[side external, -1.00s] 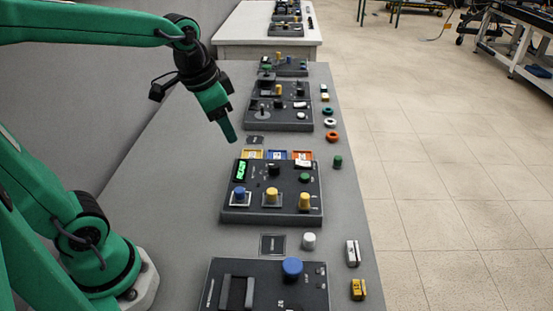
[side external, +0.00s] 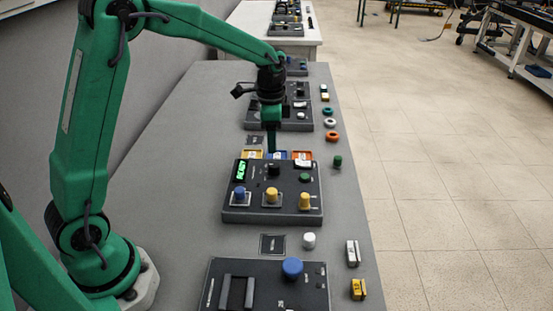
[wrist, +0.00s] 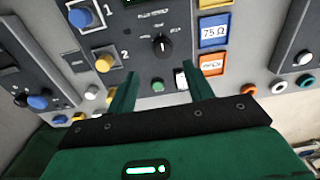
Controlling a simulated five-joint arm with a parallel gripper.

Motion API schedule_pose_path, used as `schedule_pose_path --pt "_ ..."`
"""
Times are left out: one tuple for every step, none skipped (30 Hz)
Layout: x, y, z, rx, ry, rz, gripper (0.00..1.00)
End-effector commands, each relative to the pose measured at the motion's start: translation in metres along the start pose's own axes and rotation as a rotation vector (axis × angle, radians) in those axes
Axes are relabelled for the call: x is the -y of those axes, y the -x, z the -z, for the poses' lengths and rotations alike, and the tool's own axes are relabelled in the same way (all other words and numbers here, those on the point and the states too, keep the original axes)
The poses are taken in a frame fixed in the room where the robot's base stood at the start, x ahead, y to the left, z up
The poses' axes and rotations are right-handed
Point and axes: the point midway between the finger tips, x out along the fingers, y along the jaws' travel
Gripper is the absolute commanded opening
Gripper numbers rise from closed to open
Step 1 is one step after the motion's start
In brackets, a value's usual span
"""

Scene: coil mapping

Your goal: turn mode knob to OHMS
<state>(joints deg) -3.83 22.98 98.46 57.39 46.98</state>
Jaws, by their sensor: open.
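The mode knob appears to be the black knob (side external: 273,167) at the back of the dark panel (side external: 240,212) with the green display. In the wrist view the black knob (wrist: 162,45) has a white pointer line and small lettering around it, too small to read. My gripper (side external: 271,150) is above the far edge of this panel, just behind the knob in the side view. In the wrist view my gripper (wrist: 159,68) has its fingers apart with nothing between them, and the knob shows beyond the fingertips. I cannot tell the remaining height.
The panel carries a blue knob (side external: 240,193), yellow knobs (side external: 272,195) and a green button (side external: 304,178). Yellow, blue (wrist: 214,30) and orange (wrist: 213,63) trays line its far edge. Other panels stand in front and behind. Bare bench lies to the left.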

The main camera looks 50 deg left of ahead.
Motion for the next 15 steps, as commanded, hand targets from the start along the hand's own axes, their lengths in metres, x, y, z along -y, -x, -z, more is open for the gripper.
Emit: schedule_pose_path --pt "0.003 -0.006 0.002 0.007 -0.011 -0.007 0.52" --pt "0.004 -0.008 0.003 0.008 -0.017 -0.009 0.52" --pt "0.005 -0.010 0.003 0.011 -0.023 -0.012 0.52" --pt "0.006 -0.012 0.004 0.013 -0.027 -0.014 0.52" --pt "0.006 -0.013 0.004 0.013 -0.030 -0.015 0.52" --pt "0.007 -0.013 0.004 0.014 -0.033 -0.016 0.52" --pt "0.007 -0.014 0.004 0.014 -0.034 -0.016 0.52" --pt "0.007 -0.014 0.004 0.014 -0.034 -0.016 0.52" --pt "0.007 -0.014 0.004 0.014 -0.034 -0.016 0.52" --pt "0.007 -0.014 0.004 0.014 -0.034 -0.016 0.52" --pt "0.007 -0.014 0.004 0.014 -0.034 -0.016 0.52" --pt "0.007 -0.014 0.004 0.014 -0.034 -0.016 0.52" --pt "0.007 -0.015 0.004 0.014 -0.034 -0.016 0.52" --pt "0.007 -0.016 0.004 0.014 -0.033 -0.016 0.52" --pt "0.007 -0.018 0.004 0.015 -0.033 -0.016 0.52"
